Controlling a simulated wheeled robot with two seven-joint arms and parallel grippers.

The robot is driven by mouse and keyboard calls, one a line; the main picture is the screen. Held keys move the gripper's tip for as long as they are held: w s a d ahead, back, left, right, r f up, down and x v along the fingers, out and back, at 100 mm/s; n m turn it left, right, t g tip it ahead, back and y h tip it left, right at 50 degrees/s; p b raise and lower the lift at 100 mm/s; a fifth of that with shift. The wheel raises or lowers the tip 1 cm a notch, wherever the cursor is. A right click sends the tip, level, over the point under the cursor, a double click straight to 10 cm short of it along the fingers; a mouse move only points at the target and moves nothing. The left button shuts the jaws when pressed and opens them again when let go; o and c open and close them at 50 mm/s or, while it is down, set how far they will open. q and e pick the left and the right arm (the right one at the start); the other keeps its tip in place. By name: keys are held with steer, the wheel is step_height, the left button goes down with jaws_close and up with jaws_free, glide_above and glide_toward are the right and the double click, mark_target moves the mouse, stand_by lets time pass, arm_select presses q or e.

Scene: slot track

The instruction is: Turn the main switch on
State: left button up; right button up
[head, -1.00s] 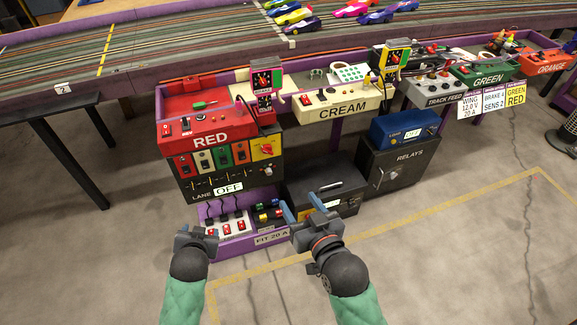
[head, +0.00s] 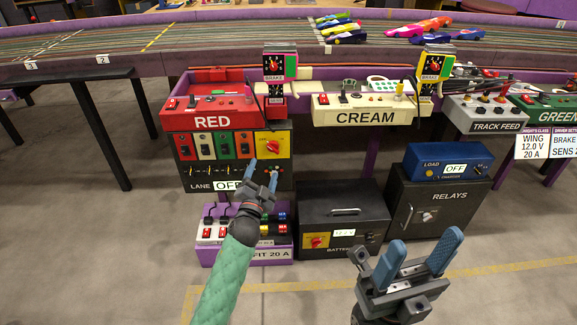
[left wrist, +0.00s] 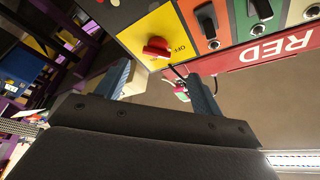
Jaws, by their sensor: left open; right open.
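A red rotary knob (head: 272,146) sits on a yellow plate (head: 262,139) at the right end of the black switch panel under the RED box. In the left wrist view the knob (left wrist: 157,47) has the word OFF beside it. My left gripper (head: 263,170) is open and empty, its fingertips just below the yellow plate. In the left wrist view the gripper (left wrist: 165,80) shows its fingers on either side of the knob, apart from it. Another red knob (head: 316,241) is on the battery box. My right gripper (head: 422,248) is open and empty at the lower right.
The panel has several toggle switches (head: 226,146) left of the plate and a LANE sign reading OFF (head: 228,185). A purple fuse box (head: 225,251), the black battery box (head: 368,225) and the RELAYS cabinet (head: 450,208) stand below. The floor in front is clear.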

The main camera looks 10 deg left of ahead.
mark_target(273, 150)
arm_select(q)
steer(key=shift+d+b+x, duration=0.2)
steer(key=shift+b+x, duration=0.1)
steer(key=shift+x, duration=1.75)
steer(key=shift+d+b+x, duration=0.2)
steer(key=shift+b+x, duration=0.1)
steer(key=shift+x, duration=1.75)
steer(key=shift+c, duration=0.2)
steer(key=shift+s+r, duration=0.1)
steer(key=c, duration=0.9)
